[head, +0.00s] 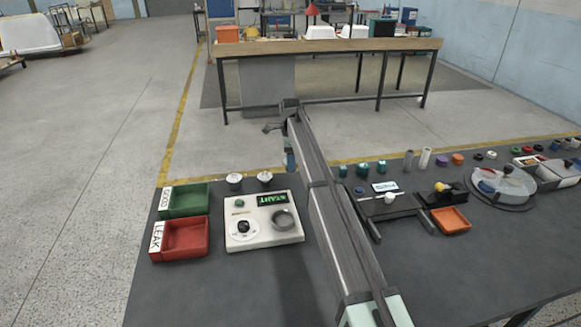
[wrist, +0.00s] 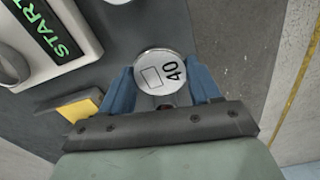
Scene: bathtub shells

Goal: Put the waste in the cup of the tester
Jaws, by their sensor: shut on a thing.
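In the head view my gripper (head: 290,161) is beside the tester's back right corner, mostly behind my arm, and the held waste is hidden there. I cannot tell whether it is clear of the table. The tester (head: 255,235) is a pale box with a green START display, a dial and a round grey cup (head: 284,220) at its right. The cup looks empty.
Two more white-topped wastes (head: 234,179) (head: 265,177) stand behind the tester. A green GOOD tray (head: 207,204) and red LEAK tray (head: 207,246) are at its left. Right of my arm are small green parts, a dark fixture (head: 395,210) and an orange tray (head: 468,228).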

